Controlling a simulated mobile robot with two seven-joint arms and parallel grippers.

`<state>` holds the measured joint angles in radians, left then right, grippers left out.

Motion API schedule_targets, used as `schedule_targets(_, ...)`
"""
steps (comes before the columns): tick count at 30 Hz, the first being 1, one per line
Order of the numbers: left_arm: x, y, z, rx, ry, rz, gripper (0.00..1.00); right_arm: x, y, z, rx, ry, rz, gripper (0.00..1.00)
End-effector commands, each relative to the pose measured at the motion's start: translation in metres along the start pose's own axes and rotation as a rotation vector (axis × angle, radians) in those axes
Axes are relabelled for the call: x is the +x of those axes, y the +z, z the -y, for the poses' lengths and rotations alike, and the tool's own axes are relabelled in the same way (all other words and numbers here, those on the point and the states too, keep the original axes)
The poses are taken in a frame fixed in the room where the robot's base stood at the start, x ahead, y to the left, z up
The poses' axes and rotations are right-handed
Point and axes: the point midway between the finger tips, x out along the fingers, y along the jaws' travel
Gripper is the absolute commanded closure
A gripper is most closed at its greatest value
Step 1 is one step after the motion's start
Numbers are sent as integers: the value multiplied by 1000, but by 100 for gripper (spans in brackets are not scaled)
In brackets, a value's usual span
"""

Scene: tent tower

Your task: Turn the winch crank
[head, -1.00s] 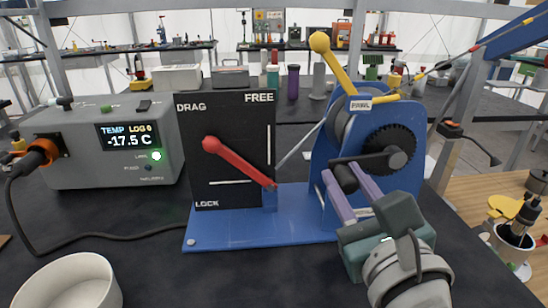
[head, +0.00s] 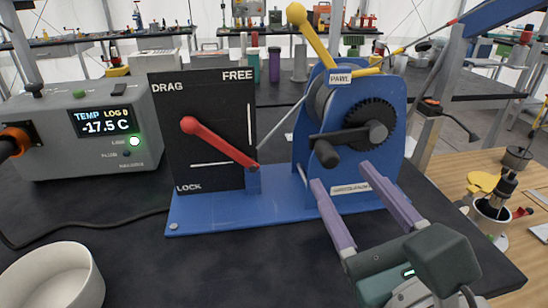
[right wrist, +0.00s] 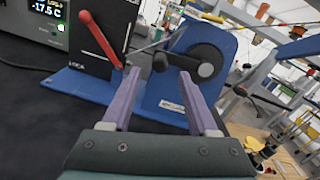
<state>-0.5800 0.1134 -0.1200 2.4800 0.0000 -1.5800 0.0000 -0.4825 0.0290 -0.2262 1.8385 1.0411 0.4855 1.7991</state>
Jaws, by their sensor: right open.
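The blue winch (head: 385,100) stands on a blue base plate on the black table. Its black crank arm (head: 345,137) runs left from the hub to a dark knob handle (head: 326,154). In the right wrist view the crank handle (right wrist: 161,62) shows just beyond and between the fingers. My right gripper (head: 340,178) is open and empty, its purple fingers pointing at the winch below and right of the handle, apart from it. A yellow pawl lever (head: 312,35) rises above the drum. My left gripper is not in view.
A black panel (head: 205,170) marked DRAG, FREE and LOCK carries a red lever (head: 218,142), left of the winch. A grey temperature box (head: 80,150) and a white bowl (head: 52,280) stand farther left. A blue sloping beam (head: 500,18) is at upper right.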

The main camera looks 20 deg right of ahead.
Motion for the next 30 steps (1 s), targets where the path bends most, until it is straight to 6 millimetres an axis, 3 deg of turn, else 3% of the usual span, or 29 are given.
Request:
schedule_targets(3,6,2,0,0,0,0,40,-21,-3,-1,0,2,-2,40)
schedule_targets(9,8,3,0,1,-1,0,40,-36,0,0,0,0,0,40)
schedule_targets(30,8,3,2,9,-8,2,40,-36,0,0,1,0,1,40)
